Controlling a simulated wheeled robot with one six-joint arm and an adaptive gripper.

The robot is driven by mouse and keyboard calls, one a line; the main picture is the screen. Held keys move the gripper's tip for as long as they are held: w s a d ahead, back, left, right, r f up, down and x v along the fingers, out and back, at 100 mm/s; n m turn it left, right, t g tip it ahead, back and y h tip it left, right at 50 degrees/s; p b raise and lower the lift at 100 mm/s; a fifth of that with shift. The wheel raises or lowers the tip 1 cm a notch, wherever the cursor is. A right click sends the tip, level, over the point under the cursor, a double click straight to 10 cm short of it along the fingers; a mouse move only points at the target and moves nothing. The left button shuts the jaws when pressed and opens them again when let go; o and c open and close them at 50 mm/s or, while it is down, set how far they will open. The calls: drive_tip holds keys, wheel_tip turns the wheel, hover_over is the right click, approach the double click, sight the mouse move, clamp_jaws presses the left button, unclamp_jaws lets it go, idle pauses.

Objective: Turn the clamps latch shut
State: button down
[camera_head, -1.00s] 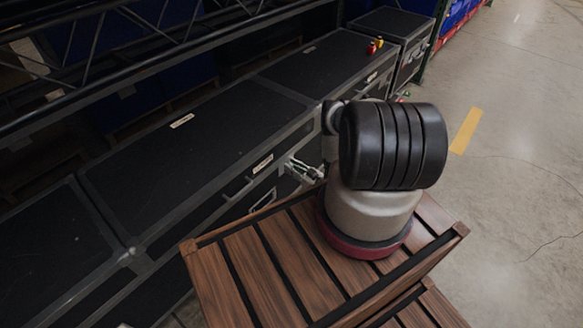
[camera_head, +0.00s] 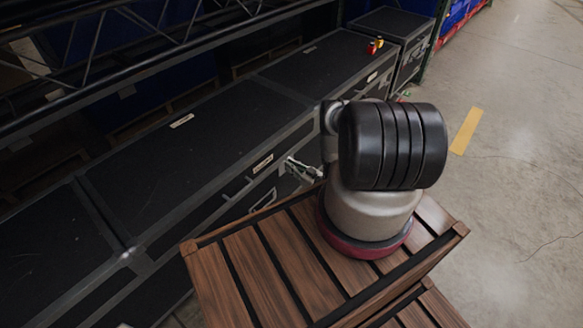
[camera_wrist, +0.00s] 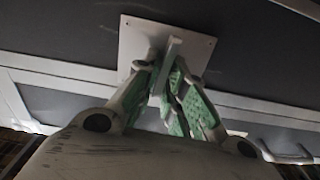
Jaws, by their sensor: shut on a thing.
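The latch (camera_wrist: 172,50) shows in the wrist view as a light grey lever standing out from a square mounting plate (camera_wrist: 198,45) on the dark case side. My gripper (camera_wrist: 172,85), with green finger pads, is shut on the latch lever, which sits between the fingertips. In the head view my gripper (camera_head: 303,170) reaches the front face of the long black case (camera_head: 215,135). The latch itself is too small and too covered by the fingers to make out there.
Several black cases with metal edges stand in a row, with a metal truss (camera_head: 150,50) above them. A red and yellow item (camera_head: 375,45) sits on a far case. My slatted wooden base stands close in front. The concrete floor (camera_head: 520,150) at right is open.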

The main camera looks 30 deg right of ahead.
drive_tip(key=m, duration=0.7)
drive_tip(key=d+m, duration=0.1)
drive_tip(key=m, duration=0.2)
drive_tip(key=shift+w+f+m, duration=0.15)
drive_tip(key=shift+f+m, duration=0.25)
drive_tip(key=shift+m, duration=0.3)
drive_tip(key=c, duration=1.6)
unclamp_jaws()
drive_tip(key=shift+d, duration=0.1)
drive_tip(key=v, duration=1.2)
